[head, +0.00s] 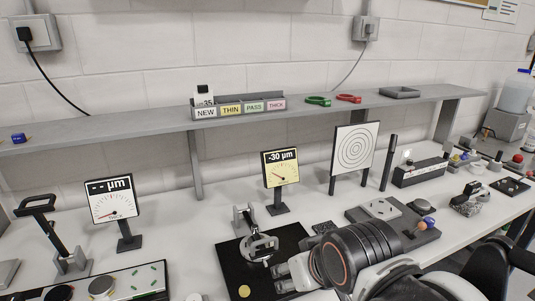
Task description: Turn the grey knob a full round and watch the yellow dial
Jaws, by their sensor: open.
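The yellow dial (281,169) stands upright on a black post behind the black board. Its display reads -30 µm, and its needle is too small to read exactly. A grey metal fixture (258,242) stands on the black board (232,270). I cannot clearly make out the grey knob on it; it may be hidden or too small. My gripper (279,277) is open at the front right of the fixture, pointing left over the board. It appears close to the fixture, but I cannot tell whether they touch.
A white dial (109,200) stands at left, and a ringed target panel (356,150) at right. A grey plate (380,208) lies behind my wrist. A shelf (110,133) with a labelled card holder (239,107) runs along the back. Bare bench shows between the white dial and board.

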